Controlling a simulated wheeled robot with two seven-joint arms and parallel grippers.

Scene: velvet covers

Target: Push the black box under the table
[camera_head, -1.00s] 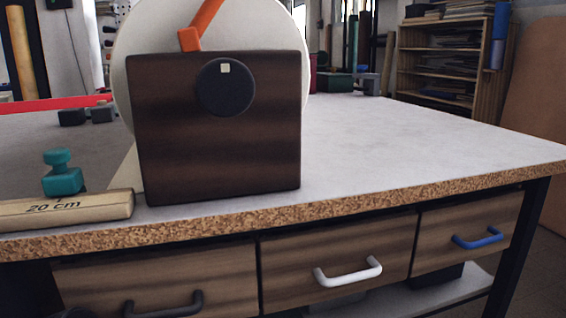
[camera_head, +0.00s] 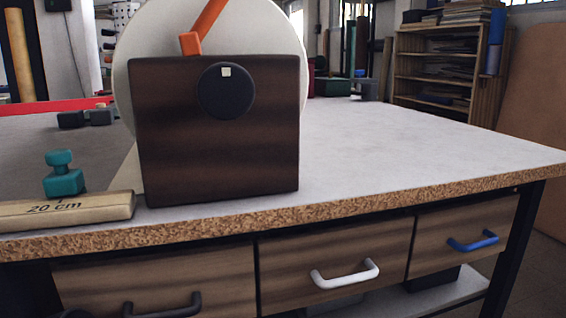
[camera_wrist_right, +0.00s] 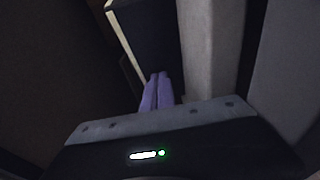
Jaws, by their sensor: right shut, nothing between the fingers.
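A black box (camera_head: 433,279) stands on the shelf under the table, below the right drawer; only part of it shows, and the drawer hides its top. The table (camera_head: 400,137) has a pale top with a chipboard edge. In the right wrist view my right gripper (camera_wrist_right: 158,78) is shut and empty, its two purple fingers side by side. Its tips point at the lower end of a dark face (camera_wrist_right: 152,38), which may be the black box; I cannot tell whether they touch it. My left gripper is not in view.
The pale lower shelf (camera_head: 455,299) runs under the drawers, and a dark table leg (camera_head: 511,245) stands at its right. Drawer handles, white (camera_head: 345,274) and blue (camera_head: 473,241), stick out in front. A wooden dial box (camera_head: 215,155) sits on the tabletop.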

